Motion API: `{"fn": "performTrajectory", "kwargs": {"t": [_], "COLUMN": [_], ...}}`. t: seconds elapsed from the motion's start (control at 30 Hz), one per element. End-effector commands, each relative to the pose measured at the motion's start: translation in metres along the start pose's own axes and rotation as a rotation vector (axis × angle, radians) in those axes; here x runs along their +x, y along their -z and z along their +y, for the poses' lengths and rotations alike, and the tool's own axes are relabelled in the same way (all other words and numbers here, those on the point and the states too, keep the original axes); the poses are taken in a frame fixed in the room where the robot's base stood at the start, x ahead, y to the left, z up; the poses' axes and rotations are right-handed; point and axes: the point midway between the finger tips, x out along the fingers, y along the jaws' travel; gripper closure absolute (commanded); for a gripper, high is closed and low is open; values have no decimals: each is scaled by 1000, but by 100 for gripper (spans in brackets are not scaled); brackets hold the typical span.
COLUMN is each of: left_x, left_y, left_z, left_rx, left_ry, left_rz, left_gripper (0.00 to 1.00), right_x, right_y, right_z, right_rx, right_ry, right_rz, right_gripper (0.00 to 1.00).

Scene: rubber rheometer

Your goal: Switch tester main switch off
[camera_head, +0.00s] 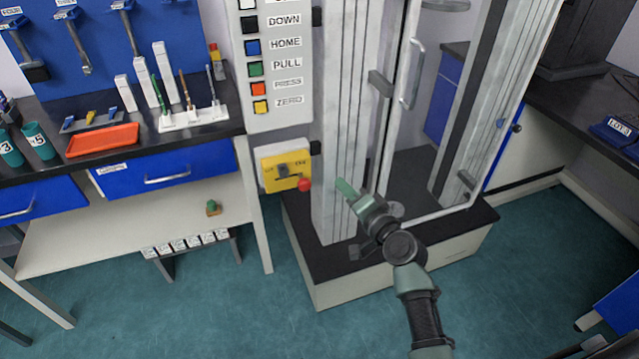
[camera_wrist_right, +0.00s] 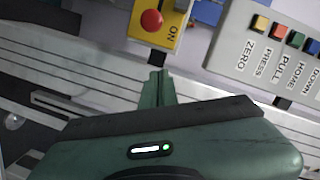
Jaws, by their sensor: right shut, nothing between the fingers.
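The yellow main switch box (camera_head: 272,156) is mounted low on the left side of the tester, below the button panel. Its grey lever ends in a red knob (camera_head: 304,184) at the box's right side, toward the ON label. In the right wrist view the red knob (camera_wrist_right: 152,20) sits beside the word ON on the yellow plate (camera_wrist_right: 168,39). My right gripper (camera_head: 345,188) is shut and empty, in front of the tester's left column and right of the knob, apart from it. Its closed fingers (camera_wrist_right: 157,80) point at the box in the wrist view. My left gripper is not in view.
The button panel (camera_head: 278,118) with labelled coloured buttons hangs above the switch box. The tester's column (camera_head: 340,110) and open clear door (camera_head: 412,75) stand close to my right arm. A workbench with an orange tray (camera_head: 103,140) is at left. Open floor lies in front.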

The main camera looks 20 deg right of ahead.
Motion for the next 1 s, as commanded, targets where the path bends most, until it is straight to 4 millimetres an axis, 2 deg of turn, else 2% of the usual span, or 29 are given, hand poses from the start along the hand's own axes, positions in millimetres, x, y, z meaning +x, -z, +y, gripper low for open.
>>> {"fn": "performTrajectory", "kwargs": {"t": [0.1, 0.27, 0.33, 0.5, 1.0], "left_x": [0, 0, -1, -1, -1], "left_y": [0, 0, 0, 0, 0], "left_z": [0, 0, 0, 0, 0], "left_rx": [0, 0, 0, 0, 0], "left_ry": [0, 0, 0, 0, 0], "left_rz": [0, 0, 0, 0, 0], "left_gripper": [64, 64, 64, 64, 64], "right_x": [28, 58, 58, 62, 64], "right_y": [0, -3, -18, -35, -40], "right_z": [-1, 0, 0, 0, 0], "right_rx": [3, 3, 5, 2, 0], "right_ry": [2, 0, 0, 0, 0], "right_rz": [-1, -2, -5, -3, -1], "right_gripper": [100, 100, 100, 100, 100]}}
